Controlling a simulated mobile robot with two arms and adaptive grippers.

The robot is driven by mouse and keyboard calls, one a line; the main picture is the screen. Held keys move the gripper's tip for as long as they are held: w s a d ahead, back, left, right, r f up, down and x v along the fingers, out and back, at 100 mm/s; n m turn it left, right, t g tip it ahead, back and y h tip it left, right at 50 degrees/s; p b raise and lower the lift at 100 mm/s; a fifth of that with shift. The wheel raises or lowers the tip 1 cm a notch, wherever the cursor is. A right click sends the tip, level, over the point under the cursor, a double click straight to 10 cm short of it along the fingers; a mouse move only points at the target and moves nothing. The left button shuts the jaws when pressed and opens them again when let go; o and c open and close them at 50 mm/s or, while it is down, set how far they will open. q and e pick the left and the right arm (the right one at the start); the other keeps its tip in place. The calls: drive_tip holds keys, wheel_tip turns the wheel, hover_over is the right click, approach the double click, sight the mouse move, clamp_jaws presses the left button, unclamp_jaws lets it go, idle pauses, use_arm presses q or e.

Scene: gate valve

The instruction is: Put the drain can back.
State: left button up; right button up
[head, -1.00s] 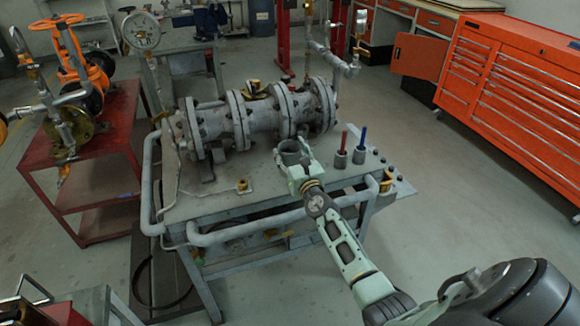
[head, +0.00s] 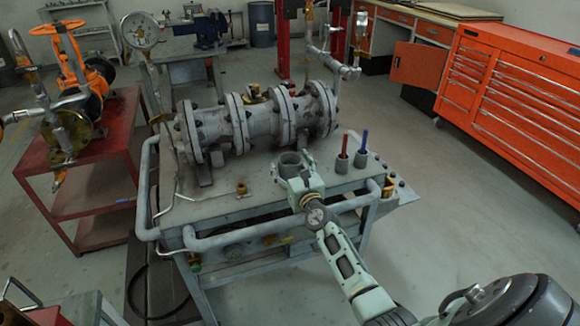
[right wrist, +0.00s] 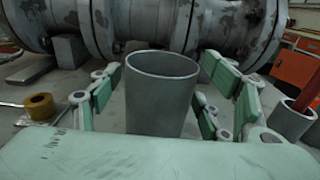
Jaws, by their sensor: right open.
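The drain can, a grey open-topped cylinder (head: 290,160), stands upright on the bench top (head: 213,208) in front of the flanged valve body (head: 250,120). In the right wrist view the can (right wrist: 160,100) stands between the fingers, its open rim tilted slightly toward me. My right gripper (head: 295,172) reaches in low from the front of the bench. Its green-padded fingers are spread to either side of the can, with a visible gap on each side. The can's lower part is hidden behind the palm in the wrist view. My left gripper is not in view.
Two small grey cups, one with a red stick (head: 343,160) and one with a blue stick (head: 361,155), stand right of the can. A brass nut (head: 241,188) lies to its left. A tubular rail (head: 250,235) runs along the bench's front.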

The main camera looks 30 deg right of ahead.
drive_tip(key=shift+r, duration=0.2)
drive_tip(key=p+v, duration=0.2)
drive_tip(key=v, duration=1)
drive_tip(key=shift+f, duration=0.1)
